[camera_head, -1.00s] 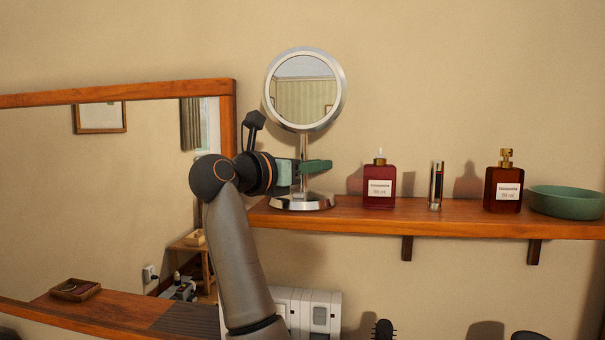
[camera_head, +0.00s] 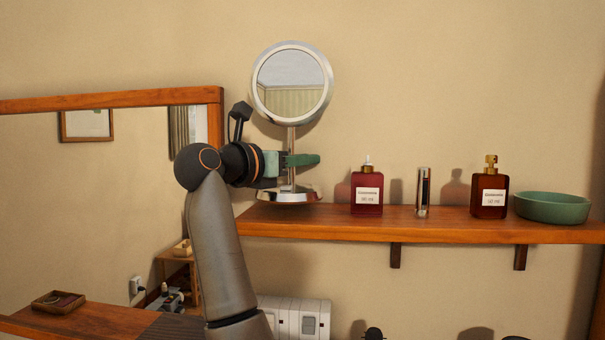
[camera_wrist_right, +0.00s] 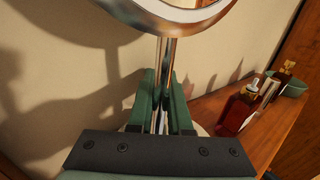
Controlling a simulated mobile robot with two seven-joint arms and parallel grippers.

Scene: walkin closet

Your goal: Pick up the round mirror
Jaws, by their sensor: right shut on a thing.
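The round mirror (camera_head: 291,83) has a silver rim, a thin chrome stem and a round chrome base (camera_head: 287,197). My right gripper (camera_head: 302,160) is shut on the stem, between the mirror head and the base. The base appears raised a little above the left end of the wooden shelf (camera_head: 330,228), and the mirror stands nearly upright. In the right wrist view, the stem (camera_wrist_right: 161,85) runs between the two green fingers (camera_wrist_right: 161,105), and the lower rim of the mirror head is at the top. My left gripper is not in view.
On the shelf stand a red perfume bottle (camera_head: 367,190), a slim metallic tube (camera_head: 423,192), a darker bottle (camera_head: 489,190) and a green bowl (camera_head: 551,207). A large wood-framed wall mirror (camera_head: 90,200) is at left. A white box (camera_head: 300,317) sits below the shelf.

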